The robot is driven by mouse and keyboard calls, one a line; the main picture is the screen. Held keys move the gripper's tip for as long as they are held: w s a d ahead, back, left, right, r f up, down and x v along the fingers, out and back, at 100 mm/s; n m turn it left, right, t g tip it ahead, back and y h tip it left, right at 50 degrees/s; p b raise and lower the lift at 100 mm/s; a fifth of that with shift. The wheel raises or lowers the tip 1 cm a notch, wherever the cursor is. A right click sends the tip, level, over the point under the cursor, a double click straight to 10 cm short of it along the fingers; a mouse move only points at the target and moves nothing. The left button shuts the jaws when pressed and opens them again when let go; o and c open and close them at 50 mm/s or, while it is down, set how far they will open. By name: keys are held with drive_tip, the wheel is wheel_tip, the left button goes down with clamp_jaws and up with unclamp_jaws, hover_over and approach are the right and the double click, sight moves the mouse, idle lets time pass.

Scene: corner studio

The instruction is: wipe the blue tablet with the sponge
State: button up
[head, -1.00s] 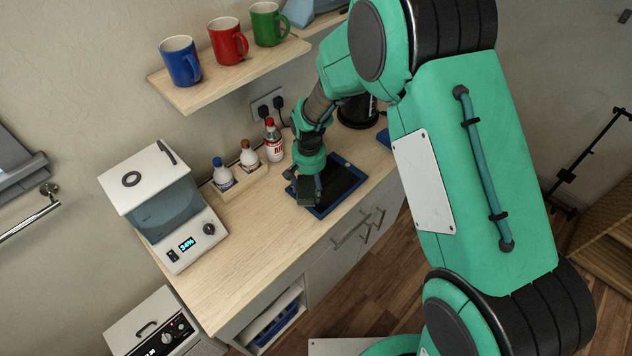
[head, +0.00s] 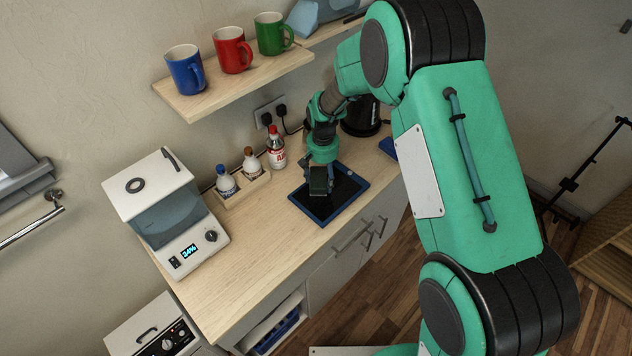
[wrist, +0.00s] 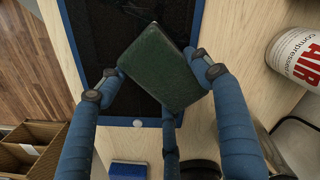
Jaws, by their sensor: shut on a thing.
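The blue tablet (head: 307,203) lies flat on the wooden counter, with a blue frame and a dark screen. It also shows in the wrist view (wrist: 95,45), below my gripper. My gripper (head: 320,184) is shut on the sponge (head: 319,181) over the middle of the tablet. In the wrist view the sponge (wrist: 160,68) is a dark green block, turned at an angle between the blue fingers of my gripper (wrist: 152,80). I cannot tell whether its underside touches the screen.
A tray (head: 240,193) with two bottles stands behind and left of the tablet, and a red-capped spray can (head: 276,150) stands beside it. A white appliance (head: 165,205) is on the left. A shelf (head: 235,88) with mugs hangs above. Bare counter lies left of the tablet.

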drive_tip(key=shift+w+d, duration=0.6)
drive_tip(key=shift+d, duration=0.05)
drive_tip(key=shift+c, duration=0.2)
wheel_tip(320, 180, up, 4)
drive_tip(key=shift+s+f+p, duration=0.1)
drive_tip(key=shift+p, duration=0.75)
drive_tip(key=shift+r, duration=0.3)
drive_tip(key=shift+r+p, duration=1.15)
drive_tip(key=shift+r, duration=0.75)
drive_tip(key=shift+a, duration=0.1)
